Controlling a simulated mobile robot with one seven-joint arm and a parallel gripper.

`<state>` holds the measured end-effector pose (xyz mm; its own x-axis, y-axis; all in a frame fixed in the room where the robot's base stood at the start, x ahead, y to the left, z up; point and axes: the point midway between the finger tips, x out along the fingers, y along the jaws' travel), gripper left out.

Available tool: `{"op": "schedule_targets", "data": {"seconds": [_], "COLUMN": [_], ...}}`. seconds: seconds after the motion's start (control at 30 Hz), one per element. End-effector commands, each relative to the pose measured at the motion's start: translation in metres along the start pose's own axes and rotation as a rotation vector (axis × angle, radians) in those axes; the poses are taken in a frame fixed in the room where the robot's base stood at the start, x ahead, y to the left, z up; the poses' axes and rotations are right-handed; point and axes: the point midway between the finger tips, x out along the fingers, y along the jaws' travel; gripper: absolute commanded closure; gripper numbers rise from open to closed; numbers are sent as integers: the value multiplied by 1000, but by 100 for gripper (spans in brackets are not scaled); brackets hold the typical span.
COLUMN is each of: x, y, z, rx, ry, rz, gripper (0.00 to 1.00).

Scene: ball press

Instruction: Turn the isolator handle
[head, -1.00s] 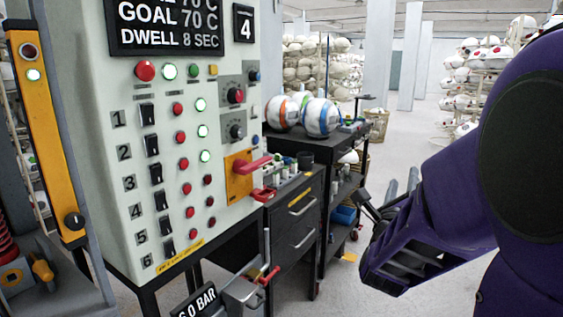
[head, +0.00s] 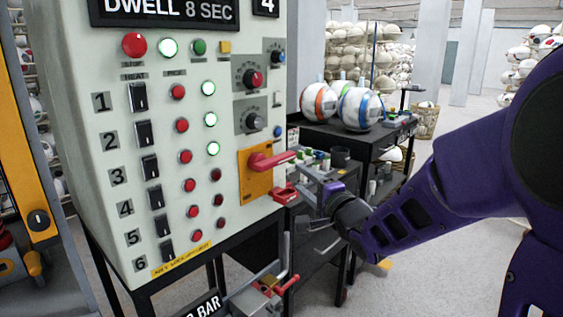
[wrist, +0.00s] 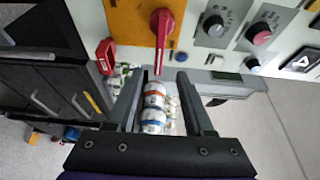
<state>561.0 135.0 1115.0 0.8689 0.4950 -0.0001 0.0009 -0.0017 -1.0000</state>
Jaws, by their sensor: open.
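The red isolator handle (head: 270,160) sits on an orange-yellow plate (head: 256,188) at the lower right of the pale control panel. It lies about level, its free end pointing right. In the wrist view the handle (wrist: 162,25) hangs down from its pivot on the plate (wrist: 130,15), ahead of my fingertips. My gripper (head: 312,192) is just right of and below the handle's free end, its fingers partly hard to make out in the head view. In the wrist view my gripper (wrist: 161,76) is open, with nothing between its fingers and apart from the handle.
A red block (head: 284,194) sits below the plate, close to my gripper. Knobs (head: 253,79) and several switches and lamps cover the panel. A black cart (head: 345,135) with balls (head: 360,108) stands behind my gripper. A clamp with red handles (head: 275,284) is below.

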Motion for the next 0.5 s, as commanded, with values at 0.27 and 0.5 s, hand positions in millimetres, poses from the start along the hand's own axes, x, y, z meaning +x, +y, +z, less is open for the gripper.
{"op": "schedule_targets", "data": {"seconds": [0.27, 0.5], "x": [63, 112], "y": [2, 2], "z": [0, 0], "rx": [2, 3], "ry": [-1, 0], "rz": [-1, 0], "gripper": [48, 48]}}
